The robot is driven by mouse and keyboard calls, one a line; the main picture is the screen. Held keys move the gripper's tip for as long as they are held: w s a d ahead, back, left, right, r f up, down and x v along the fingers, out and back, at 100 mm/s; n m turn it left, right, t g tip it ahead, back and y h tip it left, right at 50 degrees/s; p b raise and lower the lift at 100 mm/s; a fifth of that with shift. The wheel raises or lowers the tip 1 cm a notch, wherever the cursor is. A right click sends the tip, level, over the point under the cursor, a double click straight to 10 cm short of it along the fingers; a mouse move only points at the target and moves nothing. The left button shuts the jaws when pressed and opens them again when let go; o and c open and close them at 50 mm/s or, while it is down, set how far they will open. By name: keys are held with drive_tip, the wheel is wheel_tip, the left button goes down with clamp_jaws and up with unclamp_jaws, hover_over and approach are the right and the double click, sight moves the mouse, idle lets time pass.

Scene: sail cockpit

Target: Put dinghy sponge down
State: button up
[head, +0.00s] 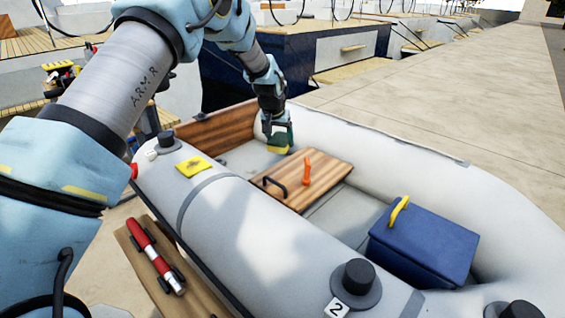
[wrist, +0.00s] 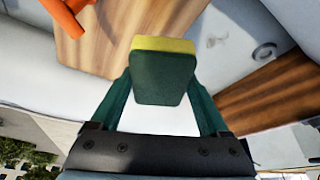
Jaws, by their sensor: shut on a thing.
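The dinghy sponge (wrist: 163,75) is a block with a dark green face and a yellow layer. My gripper (wrist: 158,98) is shut on it, one green finger on each side, in the wrist view. In the head view the sponge (head: 278,149) hangs under my gripper (head: 279,136), inside the dinghy near its wooden transom. It appears to be above the dinghy floor, beyond the far end of the wooden seat (head: 330,172). I cannot tell whether it touches anything below.
An orange object (head: 306,170) and a dark handle (head: 274,186) are on the seat. A blue box (head: 425,243) with a yellow handle stands in the dinghy. A yellow cloth-like piece (head: 194,166) lies on the near grey tube (head: 225,215). A red-and-white cylinder (head: 155,256) is on a board outside.

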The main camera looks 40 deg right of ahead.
sight(279, 149)
drive_tip(key=shift+s+m, duration=0.3)
drive_tip(key=shift+s, duration=0.5)
wheel_tip(279, 149, down, 4)
drive_tip(key=shift+f+p, duration=0.2)
drive_tip(key=shift+p, duration=0.35)
drive_tip(key=shift+d+f+p, duration=0.1)
drive_tip(key=shift+f+p, duration=0.2)
drive_tip(key=shift+f, duration=2)
drive_tip(key=shift+f, duration=0.1)
drive_tip(key=o, duration=1.2)
drive_tip(key=shift+c, duration=0.2)
drive_tip(key=shift+r, duration=0.25)
drive_tip(key=b+v, duration=0.1)
drive_tip(key=v, duration=1)
drive_tip(key=shift+s+a+r, duration=0.1)
drive_tip(key=shift+a+r, duration=0.15)
drive_tip(key=shift+r, duration=0.05)
